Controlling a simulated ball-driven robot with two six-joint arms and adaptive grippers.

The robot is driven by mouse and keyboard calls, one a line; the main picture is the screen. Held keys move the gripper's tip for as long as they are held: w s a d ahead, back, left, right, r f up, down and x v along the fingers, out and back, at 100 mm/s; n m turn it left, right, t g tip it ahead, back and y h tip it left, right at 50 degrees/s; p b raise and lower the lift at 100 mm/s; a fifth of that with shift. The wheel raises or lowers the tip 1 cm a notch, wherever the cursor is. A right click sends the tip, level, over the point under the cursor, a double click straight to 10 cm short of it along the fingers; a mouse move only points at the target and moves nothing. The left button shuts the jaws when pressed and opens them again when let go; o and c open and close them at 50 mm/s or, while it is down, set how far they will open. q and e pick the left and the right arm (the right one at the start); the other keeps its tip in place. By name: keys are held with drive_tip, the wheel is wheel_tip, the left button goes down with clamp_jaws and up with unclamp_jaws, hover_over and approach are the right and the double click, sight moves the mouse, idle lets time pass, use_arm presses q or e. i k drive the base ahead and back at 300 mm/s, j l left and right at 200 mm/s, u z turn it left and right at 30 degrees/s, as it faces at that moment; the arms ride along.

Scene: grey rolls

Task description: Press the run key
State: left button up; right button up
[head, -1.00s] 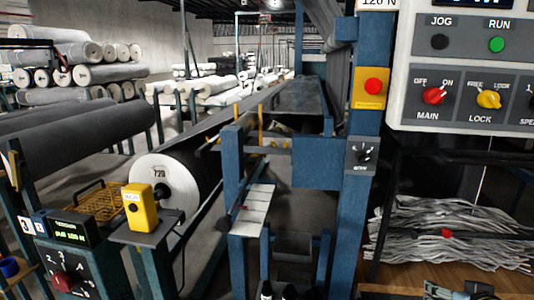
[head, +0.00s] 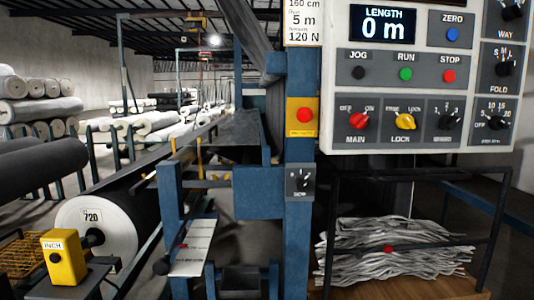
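The green run key (head: 406,74) sits under the word RUN on the white control panel (head: 340,30) at the upper right. The black jog key (head: 358,73) is to its left and the red stop key (head: 449,76) to its right. The display (head: 384,24) above reads LENGTH 0 m. Below are a red main knob (head: 358,121) and a yellow lock knob (head: 404,121); I cannot tell their settings surely. Neither of my grippers can be made out in the head view, and nothing covers the run key.
A blue post (head: 301,235) with a red button on a yellow box (head: 303,116) stands left of the panel. A dark rail frame (head: 494,236) and a heap of pale strips (head: 385,260) lie below it. A yellow inch box (head: 63,258) is at lower left.

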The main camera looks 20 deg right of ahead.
sight(405, 75)
drive_tip(key=z, duration=1.25)
